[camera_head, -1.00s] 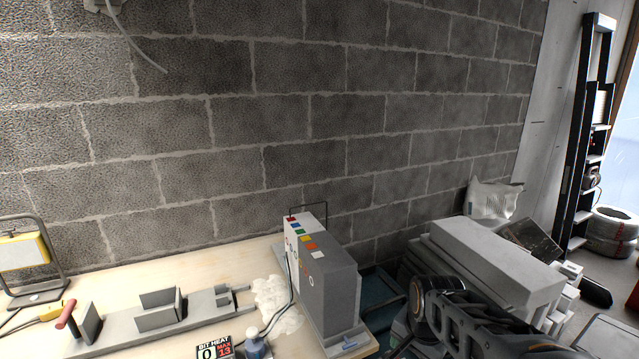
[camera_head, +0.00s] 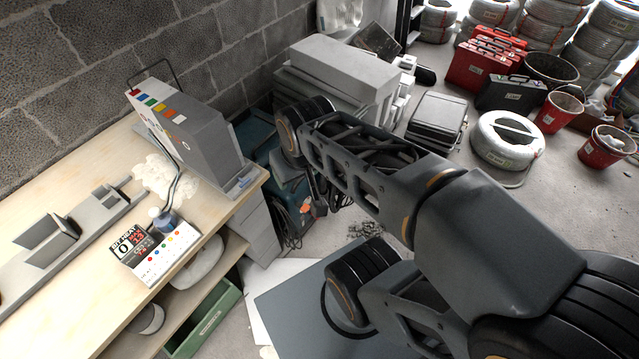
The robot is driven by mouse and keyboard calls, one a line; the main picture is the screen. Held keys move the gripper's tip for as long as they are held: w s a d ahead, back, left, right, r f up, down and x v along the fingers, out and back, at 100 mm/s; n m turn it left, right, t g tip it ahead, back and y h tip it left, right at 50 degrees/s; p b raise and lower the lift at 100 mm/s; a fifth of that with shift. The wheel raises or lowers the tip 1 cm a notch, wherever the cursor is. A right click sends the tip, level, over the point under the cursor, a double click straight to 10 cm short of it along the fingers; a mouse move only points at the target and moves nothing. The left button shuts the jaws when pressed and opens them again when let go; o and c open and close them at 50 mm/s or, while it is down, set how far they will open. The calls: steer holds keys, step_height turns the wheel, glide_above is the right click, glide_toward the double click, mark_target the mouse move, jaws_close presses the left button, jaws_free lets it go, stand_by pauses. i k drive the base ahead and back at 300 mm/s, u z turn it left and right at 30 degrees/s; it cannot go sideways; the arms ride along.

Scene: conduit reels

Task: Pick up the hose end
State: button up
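I cannot pick out a hose end for certain in this view. A pale coil of conduit (camera_head: 487,143) lies flat on the floor at the right, with a thin loose length curving at its near side. My arm reaches from the lower right up toward the centre and covers part of the floor. I cannot make out my gripper's fingers.
Pale blocks (camera_head: 345,70) are stacked by the wall. Red cases (camera_head: 478,65), red buckets (camera_head: 557,112) and stacked conduit coils (camera_head: 560,25) stand at the back right.

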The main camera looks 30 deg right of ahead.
mark_target(323, 190)
steer(key=u, duration=3.35)
steer(key=k, duration=1.05)
steer(key=z, duration=1.8)
